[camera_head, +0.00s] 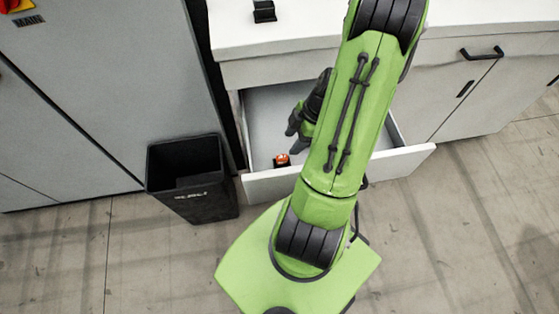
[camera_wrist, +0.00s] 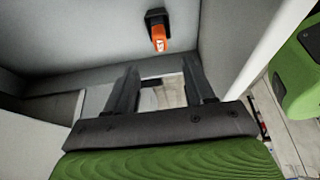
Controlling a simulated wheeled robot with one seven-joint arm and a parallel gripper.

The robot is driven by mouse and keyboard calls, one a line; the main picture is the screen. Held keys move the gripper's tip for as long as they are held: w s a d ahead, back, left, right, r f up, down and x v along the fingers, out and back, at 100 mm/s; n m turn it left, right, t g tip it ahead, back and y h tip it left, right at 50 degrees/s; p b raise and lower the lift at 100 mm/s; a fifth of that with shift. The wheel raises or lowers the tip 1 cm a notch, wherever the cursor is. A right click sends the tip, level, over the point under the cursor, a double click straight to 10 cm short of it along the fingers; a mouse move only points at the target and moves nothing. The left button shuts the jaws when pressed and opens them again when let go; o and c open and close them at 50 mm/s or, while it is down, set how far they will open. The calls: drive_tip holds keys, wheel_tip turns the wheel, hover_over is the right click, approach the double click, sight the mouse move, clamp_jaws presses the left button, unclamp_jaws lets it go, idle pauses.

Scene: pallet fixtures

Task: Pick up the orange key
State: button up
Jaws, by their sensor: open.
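The orange key (camera_head: 282,159) stands on a small black base (camera_head: 283,165) inside the open drawer (camera_head: 270,185), close to the drawer's front wall. In the wrist view the orange key (camera_wrist: 159,38) shows with its black base (camera_wrist: 157,17) near the top, beyond my fingertips. My gripper (camera_head: 297,138) is over the drawer, a little above and to the right of the key in the head view. In the wrist view my gripper (camera_wrist: 160,72) has its two dark fingers apart with nothing between them. The key and the gripper are apart. My arm hides the drawer's middle.
A black bin (camera_head: 190,180) stands left of the drawer. The white counter (camera_head: 285,30) above the drawer holds a small black object (camera_head: 264,12). A tall grey cabinet (camera_head: 110,80) stands at the left. The drawer's walls bound the space around the key.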

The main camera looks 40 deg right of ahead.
sight(282, 157)
drive_tip(key=x, duration=0.4)
drive_tip(key=shift+w+b, duration=0.1)
drive_tip(key=shift+b, duration=0.2)
drive_tip(key=b+x, duration=0.1)
drive_tip(key=x, duration=0.4)
drive_tip(key=shift+f, duration=0.45)
clamp_jaws()
wheel_tip(282, 157, up, 10)
drive_tip(key=shift+r+p, duration=0.1)
drive_tip(key=shift+p, duration=1.05)
